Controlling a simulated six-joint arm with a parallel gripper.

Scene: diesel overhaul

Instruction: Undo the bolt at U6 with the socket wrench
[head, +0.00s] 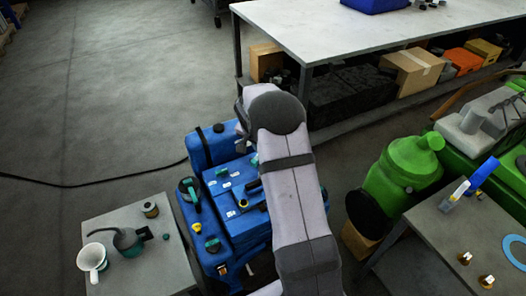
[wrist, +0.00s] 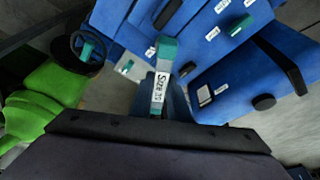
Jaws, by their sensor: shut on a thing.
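The blue engine (head: 222,190) stands at the centre of the head view, partly hidden by my arm. It has small white labels and teal parts on top, and it also fills the upper wrist view (wrist: 235,80). A teal tool with a "Size 10" label, the socket wrench (wrist: 163,72), stands out ahead of my gripper (wrist: 168,108) in the wrist view. My gripper is shut on it; the fingers show only in part. In the head view my arm hides the gripper. The label U6 is too small to read, and I cannot tell which bolt it marks.
A small grey table (head: 120,225) at left holds a white mug (head: 92,258), a dark teal-lined pot (head: 130,240) and a small jar (head: 150,209). A green machine (head: 405,175) stands at right. A long workbench (head: 400,35) is behind.

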